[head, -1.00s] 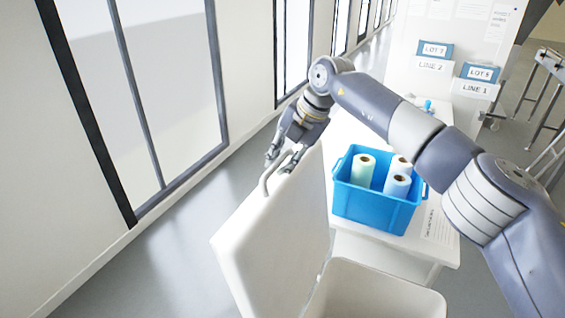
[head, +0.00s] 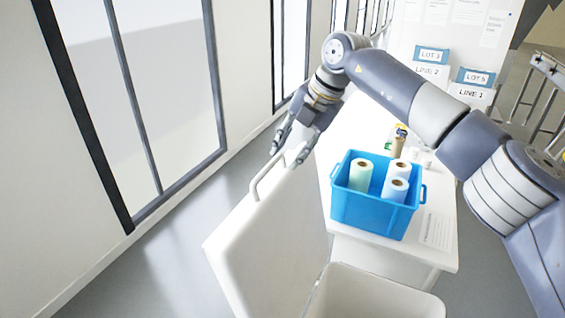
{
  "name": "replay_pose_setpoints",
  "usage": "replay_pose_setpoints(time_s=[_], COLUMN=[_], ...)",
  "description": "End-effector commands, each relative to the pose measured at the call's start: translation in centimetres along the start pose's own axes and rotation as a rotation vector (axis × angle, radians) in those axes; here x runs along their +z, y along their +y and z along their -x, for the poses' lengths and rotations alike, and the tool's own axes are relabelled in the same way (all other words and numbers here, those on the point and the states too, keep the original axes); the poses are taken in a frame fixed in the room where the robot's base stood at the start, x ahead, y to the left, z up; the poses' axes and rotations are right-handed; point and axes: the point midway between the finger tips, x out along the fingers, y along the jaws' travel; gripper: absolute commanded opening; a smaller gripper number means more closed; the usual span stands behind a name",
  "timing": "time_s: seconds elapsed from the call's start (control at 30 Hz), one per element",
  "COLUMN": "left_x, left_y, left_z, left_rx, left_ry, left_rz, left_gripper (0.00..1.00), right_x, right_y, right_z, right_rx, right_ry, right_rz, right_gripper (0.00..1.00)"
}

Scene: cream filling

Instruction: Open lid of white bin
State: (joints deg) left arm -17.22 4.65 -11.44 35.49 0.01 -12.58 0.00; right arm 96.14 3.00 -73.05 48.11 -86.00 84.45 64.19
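The white bin (head: 375,295) stands at the bottom of the head view with its mouth uncovered. Its white lid (head: 270,245) is swung up and leans to the left, well past upright. A handle (head: 265,176) sticks out at the lid's top edge. My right gripper (head: 288,156) is just above the handle, its fingers spread apart. It looks free of the handle, though whether a fingertip still touches it is hard to tell. My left gripper is not in view.
A blue crate (head: 370,208) with several rolls stands on the white table (head: 435,245) behind the bin. Blue boxes marked LOT (head: 432,55) and line signs stand farther back. A windowed wall (head: 165,100) runs along the left, with clear floor before it.

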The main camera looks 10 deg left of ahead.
Motion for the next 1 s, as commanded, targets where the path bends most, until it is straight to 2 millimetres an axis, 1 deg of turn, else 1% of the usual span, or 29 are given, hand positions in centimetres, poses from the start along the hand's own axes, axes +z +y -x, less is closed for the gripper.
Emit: replay_pose_setpoints(time_s=[0.03, 0.1, 0.2, 0.3, 0.43, 0.7, 0.77, 0.87, 0.97, 1.0], left_x=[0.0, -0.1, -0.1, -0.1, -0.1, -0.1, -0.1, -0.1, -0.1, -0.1], left_y=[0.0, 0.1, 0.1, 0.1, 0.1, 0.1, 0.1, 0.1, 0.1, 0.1], left_z=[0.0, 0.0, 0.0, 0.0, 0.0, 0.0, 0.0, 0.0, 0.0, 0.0], left_rx=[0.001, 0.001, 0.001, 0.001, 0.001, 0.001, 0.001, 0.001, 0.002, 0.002], left_ry=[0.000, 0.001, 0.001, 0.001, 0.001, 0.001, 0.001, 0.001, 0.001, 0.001], left_rz=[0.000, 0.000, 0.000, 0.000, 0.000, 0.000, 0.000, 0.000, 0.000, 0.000], left_gripper=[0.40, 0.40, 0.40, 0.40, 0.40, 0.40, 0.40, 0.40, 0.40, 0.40], right_x=[0.0, 0.1, 0.0, 0.0, 0.0, -0.1, -0.2, -1.5, -4.3, -5.8], right_y=[0.0, 0.1, 0.1, 0.1, 0.1, 0.1, 0.2, 1.4, 3.8, 5.1], right_z=[1.2, 2.6, 4.1, 5.1, 5.7, 5.7, 5.4, 3.5, 0.3, -0.8], right_rx=[0.002, 0.003, 0.003, 0.002, 0.002, 0.003, 0.011, 0.076, 0.227, 0.313], right_ry=[-0.002, -0.002, -0.001, 0.001, 0.001, 0.001, 0.008, 0.054, 0.147, 0.192], right_rz=[0.000, 0.000, 0.000, 0.000, 0.000, 0.000, 0.005, 0.033, 0.081, 0.096], right_gripper=[0.33, 0.33, 0.33, 0.33, 0.33, 0.33, 0.33, 0.33, 0.33, 0.33])
